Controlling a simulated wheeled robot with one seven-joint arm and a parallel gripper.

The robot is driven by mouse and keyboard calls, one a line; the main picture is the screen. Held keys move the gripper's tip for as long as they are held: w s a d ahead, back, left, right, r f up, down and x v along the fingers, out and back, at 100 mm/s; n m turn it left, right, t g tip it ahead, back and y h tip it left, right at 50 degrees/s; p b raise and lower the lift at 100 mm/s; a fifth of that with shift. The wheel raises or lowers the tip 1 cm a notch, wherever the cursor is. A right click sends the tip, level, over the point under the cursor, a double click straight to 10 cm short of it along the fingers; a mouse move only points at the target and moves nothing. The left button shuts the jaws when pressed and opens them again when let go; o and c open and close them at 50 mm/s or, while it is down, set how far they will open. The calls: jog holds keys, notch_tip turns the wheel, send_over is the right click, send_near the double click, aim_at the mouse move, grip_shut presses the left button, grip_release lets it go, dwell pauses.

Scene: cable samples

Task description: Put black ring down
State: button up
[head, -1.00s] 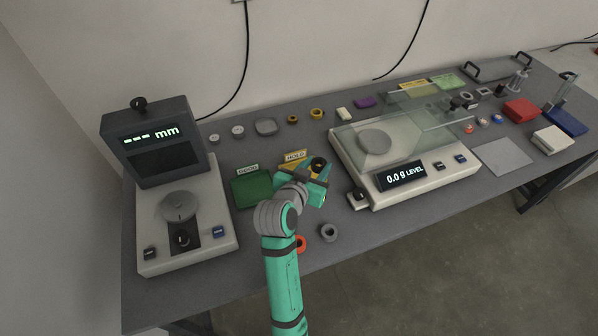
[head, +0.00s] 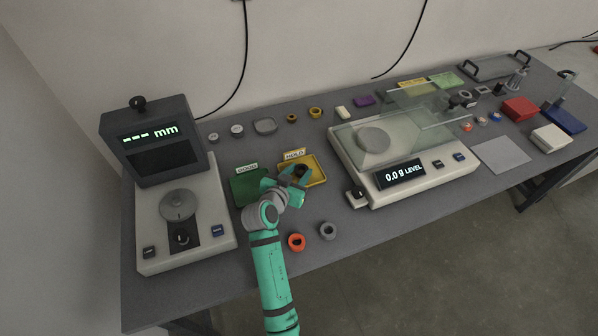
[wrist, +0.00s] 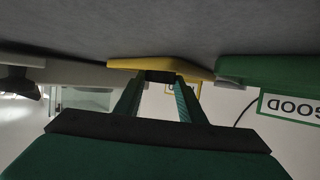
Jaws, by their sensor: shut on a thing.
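My gripper (head: 300,177) is over the yellow HOLD tray (head: 319,180), shut on the black ring (head: 302,170). In the head view the ring shows as a dark shape at the fingertips, partly covered by the gripper. In the upside-down wrist view, the fingers (wrist: 160,88) close on a dark piece, the black ring (wrist: 160,76), at the yellow tray (wrist: 125,65). The ring is low at the tray; I cannot tell whether it touches the tray floor.
The green GOOD tray (head: 243,188) is just left of the HOLD tray. A scale (head: 435,187) stands to the right, a gauge with a mm display (head: 150,255) to the left. An orange ring (head: 296,242) and a grey ring (head: 328,231) lie in front.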

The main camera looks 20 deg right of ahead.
jog(key=o, duration=1.1)
jog(key=shift+r, duration=0.15)
jog(key=v, duration=1.2)
jog(key=shift+w, duration=0.1)
jog(key=shift+d, duration=0.15)
jog(key=shift+a, duration=0.2)
